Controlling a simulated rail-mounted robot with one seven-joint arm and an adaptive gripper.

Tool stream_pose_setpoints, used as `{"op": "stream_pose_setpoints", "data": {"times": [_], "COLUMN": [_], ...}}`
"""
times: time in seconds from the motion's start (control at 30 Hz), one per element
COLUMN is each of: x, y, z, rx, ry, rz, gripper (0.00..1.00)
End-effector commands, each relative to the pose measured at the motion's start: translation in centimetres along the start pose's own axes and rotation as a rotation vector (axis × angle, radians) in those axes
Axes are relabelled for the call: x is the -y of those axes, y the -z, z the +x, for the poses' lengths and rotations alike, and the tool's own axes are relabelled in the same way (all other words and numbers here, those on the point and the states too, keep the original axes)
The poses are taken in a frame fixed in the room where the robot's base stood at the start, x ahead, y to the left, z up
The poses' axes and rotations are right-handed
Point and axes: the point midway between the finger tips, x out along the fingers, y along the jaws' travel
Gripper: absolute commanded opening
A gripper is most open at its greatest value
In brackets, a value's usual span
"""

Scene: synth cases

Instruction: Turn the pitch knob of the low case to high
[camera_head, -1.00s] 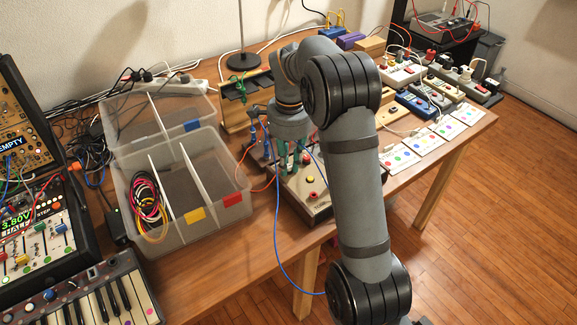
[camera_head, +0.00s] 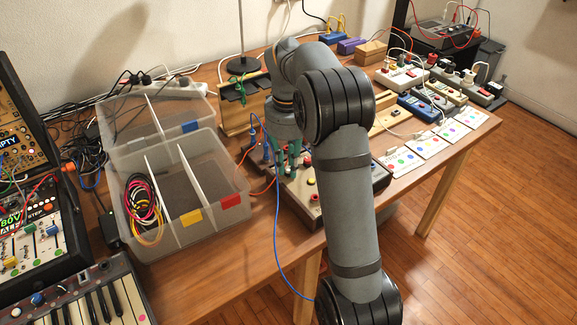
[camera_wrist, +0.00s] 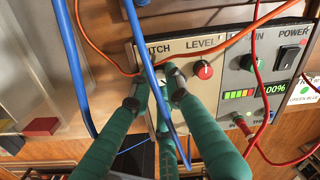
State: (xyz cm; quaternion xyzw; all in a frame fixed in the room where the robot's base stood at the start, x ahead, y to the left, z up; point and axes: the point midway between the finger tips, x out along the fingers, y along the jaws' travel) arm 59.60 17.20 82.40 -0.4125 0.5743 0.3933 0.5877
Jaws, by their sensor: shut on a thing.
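The low case (camera_head: 310,212) stands at the table's front edge in the head view, partly hidden by my arm. In the wrist view its light panel (camera_wrist: 192,46) carries a partly covered label ending in "ITCH". My gripper (camera_wrist: 158,80) has its green fingers on either side of the pitch knob (camera_wrist: 164,79) below that label and is shut on it. The knob is mostly hidden by the fingertips and a blue cable, so its pointer setting cannot be read. In the head view my gripper (camera_head: 287,160) reaches down over the case.
Blue cables (camera_wrist: 133,40) and an orange cable (camera_wrist: 225,42) cross near the fingers. A red level knob (camera_wrist: 203,69) and a black power switch (camera_wrist: 290,57) lie to the right. A clear divided box (camera_head: 195,243) stands left of the case.

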Motion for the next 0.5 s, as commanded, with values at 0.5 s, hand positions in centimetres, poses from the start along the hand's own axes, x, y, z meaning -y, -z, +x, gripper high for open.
{"op": "stream_pose_setpoints", "data": {"times": [0.5], "x": [0.20], "y": [0.19], "z": [-0.06], "rx": [-0.003], "ry": [0.004], "rz": [0.057], "gripper": [0.00]}}
